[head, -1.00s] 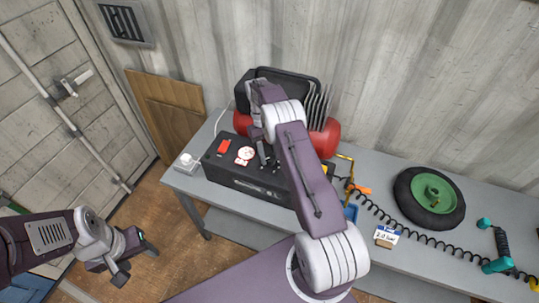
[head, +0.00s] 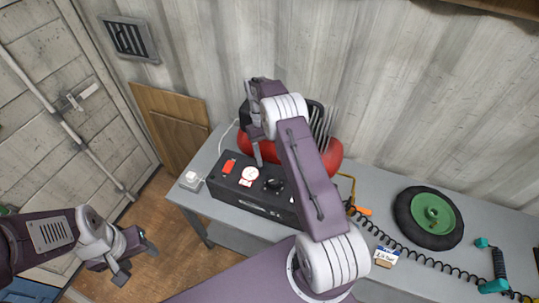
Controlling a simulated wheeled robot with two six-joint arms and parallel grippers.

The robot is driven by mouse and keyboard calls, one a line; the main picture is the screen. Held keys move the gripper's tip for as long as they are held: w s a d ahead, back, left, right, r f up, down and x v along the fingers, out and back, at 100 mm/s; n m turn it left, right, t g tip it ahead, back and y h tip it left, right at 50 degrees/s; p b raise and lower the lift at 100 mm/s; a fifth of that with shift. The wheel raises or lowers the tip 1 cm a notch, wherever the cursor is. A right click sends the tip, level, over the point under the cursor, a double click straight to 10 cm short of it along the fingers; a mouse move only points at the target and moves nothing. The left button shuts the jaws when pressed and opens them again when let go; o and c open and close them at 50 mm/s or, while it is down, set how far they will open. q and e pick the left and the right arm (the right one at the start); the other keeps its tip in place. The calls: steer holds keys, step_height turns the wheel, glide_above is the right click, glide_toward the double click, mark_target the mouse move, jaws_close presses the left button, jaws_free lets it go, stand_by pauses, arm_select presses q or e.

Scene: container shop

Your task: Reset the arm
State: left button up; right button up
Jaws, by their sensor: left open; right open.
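My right arm reaches up over the grey workbench (head: 375,188). Its gripper (head: 252,150) is open and empty, with its fingers hanging above the back edge of the black control box (head: 262,200). The box carries a red switch, a white gauge and a black knob on top. A red compressor tank (head: 328,158) stands behind it, partly hidden by my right arm. My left gripper (head: 140,258) is open and empty at the lower left, over the wooden floor and away from the bench.
A black wheel with a green hub (head: 430,218) lies on the bench at right. A coiled black hose, a small card (head: 386,256) and a teal-handled tool (head: 497,265) lie near it. A white socket (head: 190,180) sits at the bench's left corner. Wooden panels lean on the wall.

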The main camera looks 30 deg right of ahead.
steer(key=s+a+r+n+t+b, duration=0.1)
steer(key=s+a+r+t+b, duration=0.15)
steer(key=a+r+b, duration=0.45)
arm_select(q)
step_height(320, 180, down, 11)
steer(key=b, duration=0.4)
steer(key=shift+s+a, duration=0.15)
steer(key=shift+s, duration=0.1)
arm_select(e)
steer(key=s+a+f+t, duration=0.1)
steer(key=s+f, duration=0.4)
steer(key=s, duration=0.3)
steer(key=s+a+f+t, duration=0.2)
steer(key=s+f, duration=0.3)
steer(key=s, duration=0.3)
steer(key=shift+f, duration=0.3)
arm_select(q)
steer(key=shift+s, duration=0.1)
arm_select(e)
steer(key=shift+s, duration=0.1)
